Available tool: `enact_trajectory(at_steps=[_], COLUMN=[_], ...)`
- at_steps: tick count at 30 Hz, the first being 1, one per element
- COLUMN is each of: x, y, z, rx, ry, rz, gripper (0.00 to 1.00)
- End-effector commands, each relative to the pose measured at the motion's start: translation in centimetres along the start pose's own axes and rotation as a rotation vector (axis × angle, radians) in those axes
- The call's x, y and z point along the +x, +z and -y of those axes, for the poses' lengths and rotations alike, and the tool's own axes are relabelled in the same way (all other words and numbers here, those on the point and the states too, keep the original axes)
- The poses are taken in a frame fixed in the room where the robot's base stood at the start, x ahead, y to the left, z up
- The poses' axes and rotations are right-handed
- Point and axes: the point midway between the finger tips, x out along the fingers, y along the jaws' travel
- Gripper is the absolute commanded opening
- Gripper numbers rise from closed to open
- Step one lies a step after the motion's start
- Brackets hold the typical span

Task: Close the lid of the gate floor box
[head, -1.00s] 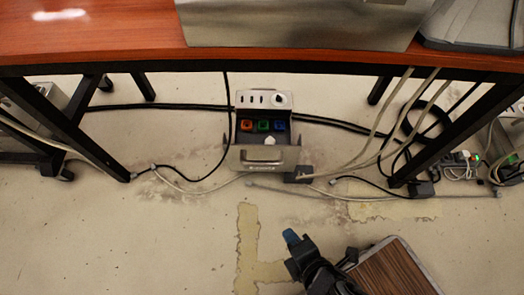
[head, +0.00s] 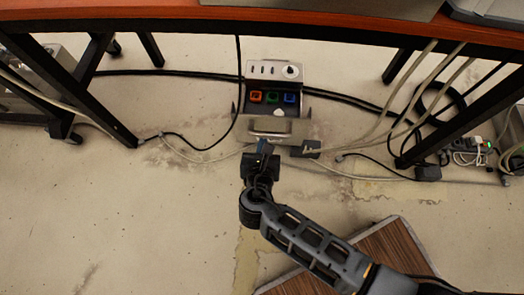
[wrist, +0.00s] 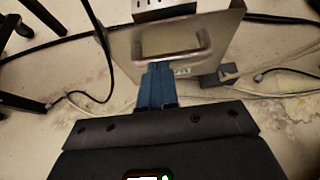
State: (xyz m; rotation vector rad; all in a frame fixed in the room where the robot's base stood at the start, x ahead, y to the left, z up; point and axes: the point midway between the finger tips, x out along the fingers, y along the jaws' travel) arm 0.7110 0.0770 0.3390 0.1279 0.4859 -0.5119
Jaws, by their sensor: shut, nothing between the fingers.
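The gate floor box (head: 302,103) sits on the floor below the table, with red, green and blue sockets showing inside and a silver panel behind them. Its silver lid (head: 284,126) with a bar handle is at the near side, open and raised. The lid (wrist: 125,48) and handle (wrist: 172,56) fill the upper middle of the wrist view. My gripper (head: 263,146) is at the near side of the lid, just below the handle in the picture. Its blue fingers (wrist: 157,82) are shut and empty, overlapping the lid's lower edge; I cannot tell whether they touch it.
The red-brown table (head: 150,18) with black legs spans above the box. A black adapter (head: 306,149) and pale cables lie just right of the box. Black cables run behind it. A wood-grain panel (head: 385,250) lies at the lower right.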

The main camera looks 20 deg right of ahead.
Motion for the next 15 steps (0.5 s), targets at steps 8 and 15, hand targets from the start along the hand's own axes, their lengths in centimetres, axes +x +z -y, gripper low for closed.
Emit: enact_trajectory(at_steps=[8, 15], x=[5.6, 7.8], y=[-0.1, 1.6], z=[0.0, 0.0], rx=[0.003, 0.002], ry=[-0.001, 0.0], rz=[0.001, 0.001], gripper=[0.0, 0.0])
